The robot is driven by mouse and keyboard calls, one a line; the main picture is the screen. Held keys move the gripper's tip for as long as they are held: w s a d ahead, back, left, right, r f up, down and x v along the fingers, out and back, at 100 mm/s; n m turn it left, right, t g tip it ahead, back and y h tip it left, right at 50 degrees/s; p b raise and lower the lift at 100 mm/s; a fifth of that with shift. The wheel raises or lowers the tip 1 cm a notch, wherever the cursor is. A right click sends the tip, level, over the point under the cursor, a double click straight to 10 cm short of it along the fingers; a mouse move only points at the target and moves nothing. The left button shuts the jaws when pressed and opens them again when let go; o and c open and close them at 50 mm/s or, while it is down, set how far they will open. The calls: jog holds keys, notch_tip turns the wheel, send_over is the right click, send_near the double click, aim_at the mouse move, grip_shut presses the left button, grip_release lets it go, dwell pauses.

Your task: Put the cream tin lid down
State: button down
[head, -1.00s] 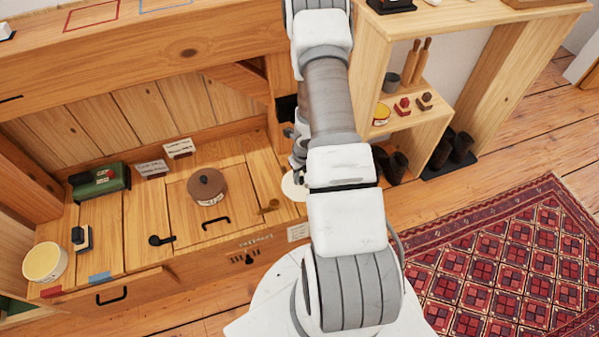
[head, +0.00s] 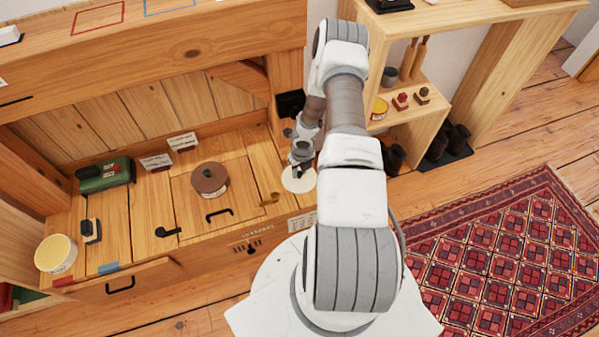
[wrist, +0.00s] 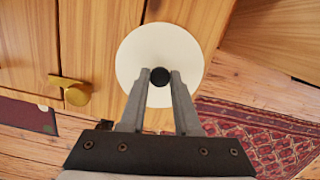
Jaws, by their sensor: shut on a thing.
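The cream tin lid (wrist: 160,38) is a pale round disc with a dark knob (wrist: 160,77) at its middle. In the wrist view my gripper (wrist: 160,82) is shut on that knob. In the head view the lid (head: 298,180) shows below my gripper (head: 300,168), over the right end of the wooden bench top. I cannot tell whether the lid touches the wood.
A brown-lidded round pot (head: 209,179) stands on the bench's middle panel. A brass catch (wrist: 78,92) lies left of the lid. A green box (head: 104,176) and small cards are at the back. A shelf unit (head: 440,98) stands right of the bench.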

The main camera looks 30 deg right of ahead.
jog(key=c, duration=1.1)
grip_release()
jog(key=shift+f, duration=0.1)
jog(key=o, duration=0.5)
